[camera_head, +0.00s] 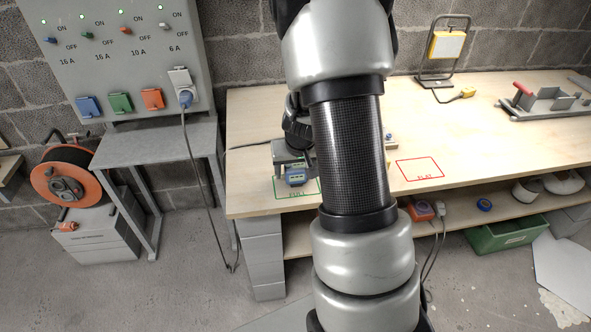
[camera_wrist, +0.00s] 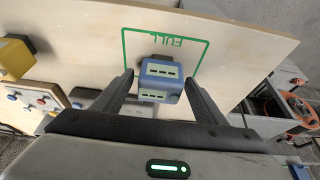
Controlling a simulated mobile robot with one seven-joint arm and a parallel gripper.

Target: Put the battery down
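The battery (camera_wrist: 161,78) is a blue block with pale slotted panels. In the wrist view it is between my gripper's two fingers (camera_wrist: 160,78), with a narrow gap showing on each side. It looks to be standing on the bench within the green outline marked FULL (camera_wrist: 124,48); its contact with the wood is hard to see. In the head view the battery (camera_head: 296,178) shows below my gripper (camera_head: 292,163), at the far side of the green outline (camera_head: 284,198). My arm hides part of the bench there.
The red outline (camera_head: 420,169) to the right is empty. A yellow work lamp (camera_head: 447,45) and a grey fixture with a red handle (camera_head: 545,101) stand farther back on the wooden bench (camera_head: 480,133). A socket panel (camera_head: 120,50) and an orange reel (camera_head: 68,183) are at left.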

